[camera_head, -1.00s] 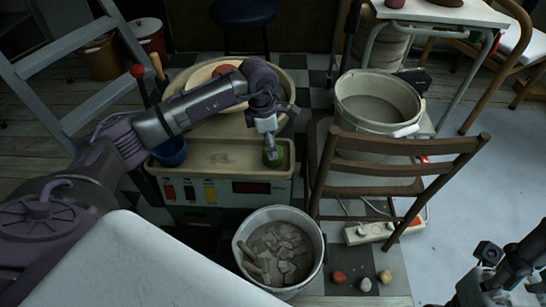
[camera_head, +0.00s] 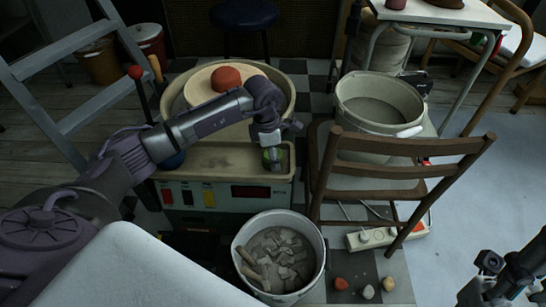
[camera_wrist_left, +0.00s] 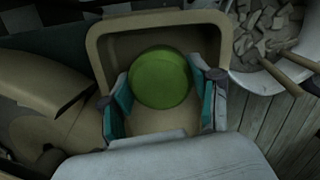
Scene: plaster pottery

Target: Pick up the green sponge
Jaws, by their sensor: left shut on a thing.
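The green sponge (camera_wrist_left: 160,78) is round and sits between the two teal-padded fingers of my left gripper (camera_wrist_left: 165,95) in the left wrist view. In the head view my left gripper (camera_head: 271,150) points down at the right end of the beige tray (camera_head: 215,158) of the pottery wheel, shut on the sponge, which is mostly hidden there. I cannot tell whether the sponge still touches the tray floor. Part of my right gripper (camera_head: 490,264) shows at the lower right, away from the sponge; its fingers are unclear.
The wheel head (camera_head: 205,88) with a reddish lump (camera_head: 226,78) is behind the tray. A wooden chair (camera_head: 395,145) and a large bucket (camera_head: 378,105) stand right. A bucket of clay scraps (camera_head: 240,245) stands in front.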

